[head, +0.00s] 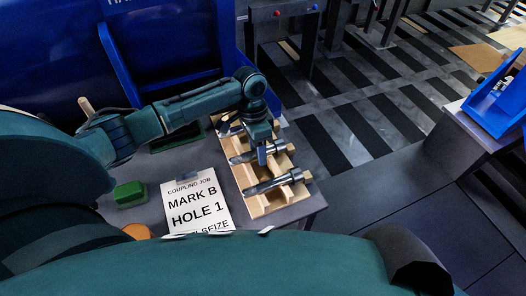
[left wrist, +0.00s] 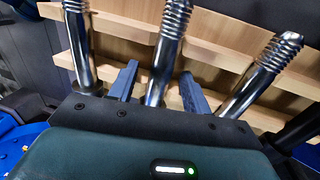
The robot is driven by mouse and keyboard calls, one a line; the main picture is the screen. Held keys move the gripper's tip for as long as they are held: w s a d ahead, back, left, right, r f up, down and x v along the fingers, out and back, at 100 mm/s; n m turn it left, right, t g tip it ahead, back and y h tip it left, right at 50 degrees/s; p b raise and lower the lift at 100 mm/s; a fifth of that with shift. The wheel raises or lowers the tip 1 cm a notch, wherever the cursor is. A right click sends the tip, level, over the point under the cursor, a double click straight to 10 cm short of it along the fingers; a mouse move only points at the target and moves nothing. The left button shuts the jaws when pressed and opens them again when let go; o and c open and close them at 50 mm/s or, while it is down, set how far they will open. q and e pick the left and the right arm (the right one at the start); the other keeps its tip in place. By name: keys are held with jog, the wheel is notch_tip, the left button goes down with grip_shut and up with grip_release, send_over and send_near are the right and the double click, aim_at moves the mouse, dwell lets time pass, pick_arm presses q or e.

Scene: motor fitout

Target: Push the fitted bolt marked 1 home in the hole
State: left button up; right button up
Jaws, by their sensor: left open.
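Several steel bolts lie on a pale wooden rack (head: 262,208) at the table's right end. In the head view the near bolt (head: 278,184) and the middle bolt (head: 243,158) show best; a far one is partly behind my arm. My left gripper (head: 263,158) points down at the middle bolt. In the left wrist view its open fingers (left wrist: 160,88) stand either side of the middle bolt (left wrist: 168,45), with gaps visible. Threaded ends show on three bolts. I cannot read a number on any bolt, and no hole for them is identifiable. My right gripper is out of view.
A paper sheet (head: 198,200) reading "COUPLING JOB, MARK B, HOLE 1" lies left of the rack. A green block (head: 129,194) sits further left. A blue panel (head: 180,50) stands behind the table. A blue bin (head: 497,97) is on another bench at right.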

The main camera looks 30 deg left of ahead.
pick_arm(q)
grip_shut()
dwell(0.4)
jog(key=shift+r, duration=0.15)
